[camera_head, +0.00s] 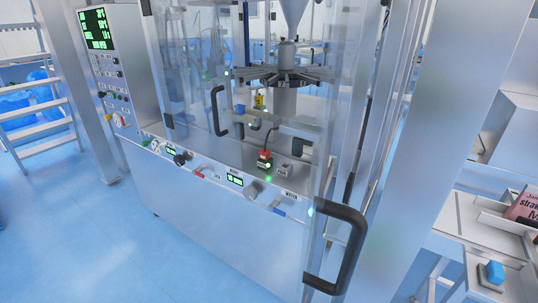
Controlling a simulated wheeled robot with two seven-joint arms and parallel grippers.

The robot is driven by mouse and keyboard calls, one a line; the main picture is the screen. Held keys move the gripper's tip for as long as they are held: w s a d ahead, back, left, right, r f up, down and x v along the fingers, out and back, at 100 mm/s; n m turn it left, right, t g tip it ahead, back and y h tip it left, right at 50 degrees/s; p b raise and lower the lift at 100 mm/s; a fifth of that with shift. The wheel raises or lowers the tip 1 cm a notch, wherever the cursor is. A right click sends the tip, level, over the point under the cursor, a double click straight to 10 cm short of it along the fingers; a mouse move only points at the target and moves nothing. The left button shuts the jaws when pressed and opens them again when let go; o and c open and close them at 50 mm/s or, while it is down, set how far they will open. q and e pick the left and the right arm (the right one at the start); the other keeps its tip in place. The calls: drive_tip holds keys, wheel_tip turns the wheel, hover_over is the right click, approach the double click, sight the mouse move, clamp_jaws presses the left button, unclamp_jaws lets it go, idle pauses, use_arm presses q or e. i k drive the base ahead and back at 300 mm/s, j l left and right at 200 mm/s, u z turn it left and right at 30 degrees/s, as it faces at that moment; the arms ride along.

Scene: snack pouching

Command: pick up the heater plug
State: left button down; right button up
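A red plug (264,156) with a dark cable rising from it stands on the metal deck inside the clear-walled machine. It looks like the heater plug, but its label is too small to read. It appears seated in a dark block, with green lights close by. A small grey block with a label (283,171) sits just right of it, apparently empty. Neither of my grippers is in view.
Clear doors with black handles (218,111) (345,250) front the machine; whether they stand open is hard to tell. A front panel (230,185) carries knobs and displays. A yellow part (259,101) sits behind. A side table (470,215) holds a red pouch (525,208) and blue block (495,271).

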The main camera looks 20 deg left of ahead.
sight(265, 156)
drive_tip(key=i+j, duration=0.1)
drive_tip(key=j, duration=0.25)
drive_tip(key=i+j+z, duration=0.15)
drive_tip(key=j, duration=0.2)
drive_tip(key=i+j, duration=0.1)
drive_tip(key=j, duration=0.25)
drive_tip(key=i+j+z, duration=0.15)
drive_tip(key=j, duration=0.25)
drive_tip(key=k, duration=0.05)
